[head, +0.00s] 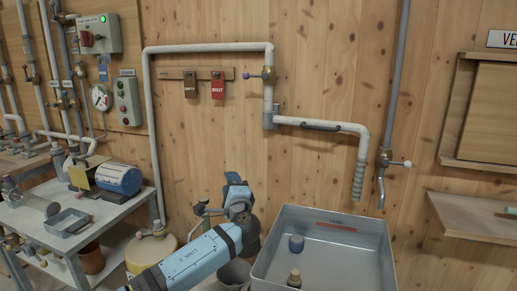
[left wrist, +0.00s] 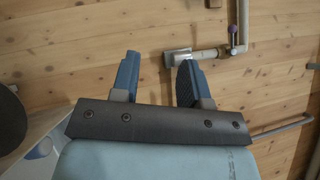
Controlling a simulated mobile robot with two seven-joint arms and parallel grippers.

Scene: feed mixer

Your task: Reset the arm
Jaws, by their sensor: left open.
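My left arm reaches in from the bottom of the head view, with my left gripper (head: 236,184) in front of the wood wall, left of the grey tub. In the left wrist view the two fingers of the left gripper (left wrist: 158,65) stand wide apart with nothing between them but bare wall. My right gripper is not in view.
The grey tub (head: 385,250) holds two small bottles. A white cart (head: 40,229) with a blue motor (head: 118,179) stands left. A yellowish container (head: 150,250) is beside my arm. Two tags (head: 217,85) hang on the wall. A tap (head: 381,180) and a shelf (head: 470,217) are right.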

